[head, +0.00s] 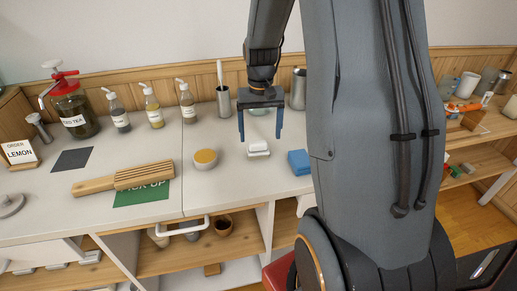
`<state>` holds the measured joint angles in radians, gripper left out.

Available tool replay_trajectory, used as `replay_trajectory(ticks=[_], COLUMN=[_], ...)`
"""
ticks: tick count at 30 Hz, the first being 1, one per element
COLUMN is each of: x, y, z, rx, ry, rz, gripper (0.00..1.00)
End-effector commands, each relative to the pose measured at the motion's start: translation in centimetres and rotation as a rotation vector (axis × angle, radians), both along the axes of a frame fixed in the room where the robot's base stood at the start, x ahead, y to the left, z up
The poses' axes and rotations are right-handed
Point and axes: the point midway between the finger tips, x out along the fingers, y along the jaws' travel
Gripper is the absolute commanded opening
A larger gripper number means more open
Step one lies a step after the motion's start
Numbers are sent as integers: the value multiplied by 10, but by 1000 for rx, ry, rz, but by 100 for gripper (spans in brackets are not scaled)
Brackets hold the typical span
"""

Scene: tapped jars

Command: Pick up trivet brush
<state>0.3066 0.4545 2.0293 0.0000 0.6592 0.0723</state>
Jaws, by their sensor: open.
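My gripper (260,139) points down with its two blue fingers apart and empty. A small white block-like item with a pale base (258,149), possibly the brush, lies on the white counter just below and between the fingertips. Whether the fingers touch it or hover above it, I cannot tell. A wooden slatted piece with a handle (125,179), perhaps a trivet, lies partly over the green "PICK UP" mat (140,195) to the left.
A blue sponge (299,162) lies close to the right of the white item. A bowl with orange contents (206,158) stands to its left. A metal cup (298,90), a cup with a brush-like tool (223,102) and pump bottles (154,106) stand behind. My arm hides the counter's right part.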

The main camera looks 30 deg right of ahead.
Motion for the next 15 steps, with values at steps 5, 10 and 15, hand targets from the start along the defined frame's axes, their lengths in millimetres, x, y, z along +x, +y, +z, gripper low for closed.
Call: replay_trajectory(ticks=[5, 10, 15], x=[2, 6, 7], y=[2, 4, 4], z=[-13, -31, -51], rx=[0, 1, 0], ry=[1, 2, 1], rz=[3, 5, 4], gripper=[80, 80, 80])
